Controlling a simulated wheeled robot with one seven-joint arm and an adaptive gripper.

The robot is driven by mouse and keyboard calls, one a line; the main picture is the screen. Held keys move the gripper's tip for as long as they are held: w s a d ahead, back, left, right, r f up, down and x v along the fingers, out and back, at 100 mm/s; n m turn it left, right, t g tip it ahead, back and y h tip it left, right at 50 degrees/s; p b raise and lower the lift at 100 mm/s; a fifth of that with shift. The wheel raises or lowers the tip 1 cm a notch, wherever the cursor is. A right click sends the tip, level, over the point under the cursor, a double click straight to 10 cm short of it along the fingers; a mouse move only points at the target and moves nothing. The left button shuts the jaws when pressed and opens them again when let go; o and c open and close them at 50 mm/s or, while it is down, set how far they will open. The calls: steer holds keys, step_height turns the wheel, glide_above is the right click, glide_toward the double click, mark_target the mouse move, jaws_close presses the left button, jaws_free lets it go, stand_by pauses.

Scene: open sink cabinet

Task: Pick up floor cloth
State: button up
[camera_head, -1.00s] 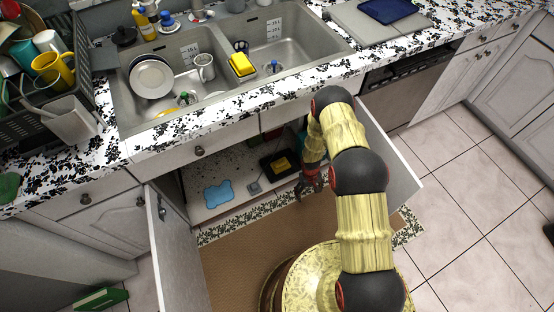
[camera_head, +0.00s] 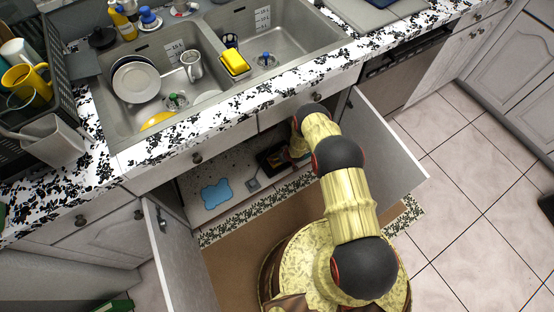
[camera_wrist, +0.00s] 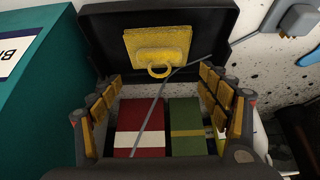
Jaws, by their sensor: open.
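A flat light-blue piece with wavy edges (camera_head: 215,194) lies on the cabinet floor at the left in the head view; I cannot tell if it is the cloth or a spill. My gripper (camera_wrist: 160,105) is open inside the cabinet, well to the right of that piece. In the head view my arm mostly hides it. Between and below its fingers are a red block with a white band (camera_wrist: 140,125) and a green block with a yellow band (camera_wrist: 188,128). Beyond them a yellow piece with a ring (camera_wrist: 157,45) sits on a black open case (camera_wrist: 105,30).
A teal box (camera_wrist: 40,85) stands close on the left in the wrist view. A grey-blue fitting (camera_wrist: 292,20) is at the upper right. The open left door (camera_head: 178,255) and right door (camera_head: 385,150) flank the cabinet opening. The counter edge (camera_head: 240,119) is above.

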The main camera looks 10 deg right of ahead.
steer(key=b+x, duration=0.3)
steer(key=x, duration=0.3)
steer(key=shift+s, duration=0.1)
steer(key=shift+r, duration=0.1)
steer(key=shift+c, duration=1.2)
steer(key=c, duration=0.8)
steer(key=shift+c, duration=0.2)
